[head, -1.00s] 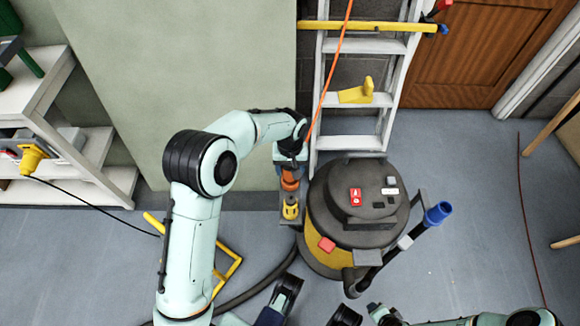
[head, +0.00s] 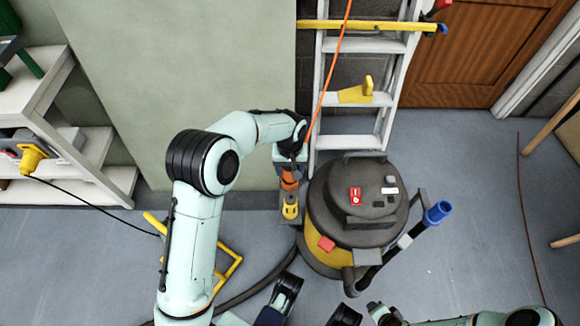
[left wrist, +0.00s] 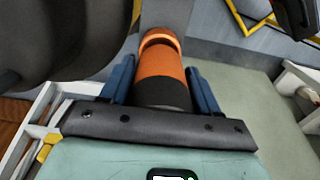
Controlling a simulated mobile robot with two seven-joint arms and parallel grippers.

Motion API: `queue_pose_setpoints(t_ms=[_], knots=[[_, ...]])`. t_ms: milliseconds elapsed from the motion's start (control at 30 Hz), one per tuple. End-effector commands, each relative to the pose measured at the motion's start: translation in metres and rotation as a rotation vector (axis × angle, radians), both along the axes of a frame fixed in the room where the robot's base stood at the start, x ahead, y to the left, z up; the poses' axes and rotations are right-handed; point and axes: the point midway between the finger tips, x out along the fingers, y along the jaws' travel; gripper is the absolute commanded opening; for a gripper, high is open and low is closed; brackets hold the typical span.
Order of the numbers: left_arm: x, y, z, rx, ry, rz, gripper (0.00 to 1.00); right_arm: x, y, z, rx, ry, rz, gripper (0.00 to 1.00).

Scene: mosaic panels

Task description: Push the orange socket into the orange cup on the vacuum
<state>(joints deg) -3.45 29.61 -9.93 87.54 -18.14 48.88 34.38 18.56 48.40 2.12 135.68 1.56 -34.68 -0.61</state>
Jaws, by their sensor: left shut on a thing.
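The orange socket (left wrist: 160,74), an orange cylinder with a dark grey end, sits between the blue fingers of my left gripper (left wrist: 157,84) in the left wrist view. The gripper is shut on it. An orange rim (left wrist: 160,38) shows at the socket's far end; I cannot tell how deep the socket sits in it. In the head view, orange (head: 289,180) shows just below my left wrist, beside the vacuum (head: 352,205). The fingers are too small there to make out. Parts of my right arm (head: 500,319) show at the bottom edge, its fingers not visible.
A yellow fitting (head: 290,210) is just in front of the orange one, on the vacuum's left side. A ladder (head: 345,142) stands behind, with an orange cable (head: 328,75) hanging across it. The vacuum's hose (head: 255,290) curves along the floor. A white shelf (head: 100,180) stands left.

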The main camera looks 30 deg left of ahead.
Motion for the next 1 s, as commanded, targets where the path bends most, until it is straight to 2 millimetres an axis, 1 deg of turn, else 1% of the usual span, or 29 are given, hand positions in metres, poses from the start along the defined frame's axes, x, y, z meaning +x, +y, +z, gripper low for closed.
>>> queue_pose_setpoints(t_ms=[1000], knots=[[0.000,0.000,-0.026,0.000,0.000,0.000,0.12,0.000,0.000,-0.015,0.000,0.005,0.000,0.43]])
